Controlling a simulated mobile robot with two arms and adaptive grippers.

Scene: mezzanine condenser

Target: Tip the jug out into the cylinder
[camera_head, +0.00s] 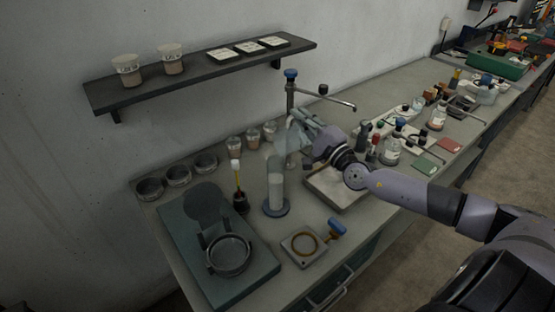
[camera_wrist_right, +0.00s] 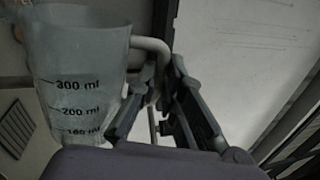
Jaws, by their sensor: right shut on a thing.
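The jug (camera_head: 291,138) is clear and looks tilted, with its lower end hard to make out against the wall and bench. In the right wrist view the jug (camera_wrist_right: 80,62) shows black volume marks and a pale handle. My right gripper (camera_head: 312,138) is shut on that handle, which runs between its fingers in the wrist view (camera_wrist_right: 155,98). The cylinder (camera_head: 276,190) is tall and clear, stands upright on a round blue-grey foot, and holds something whitish. The jug is above the cylinder and slightly to its right. My left gripper is out of view.
A stand with a blue knob and side arm (camera_head: 291,90) rises behind the jug. A dark bottle (camera_head: 240,203), small cups (camera_head: 235,144) and a teal device (camera_head: 190,240) are left. A pale tray (camera_head: 335,190) lies under my right gripper. A shelf (camera_head: 200,75) hangs on the wall.

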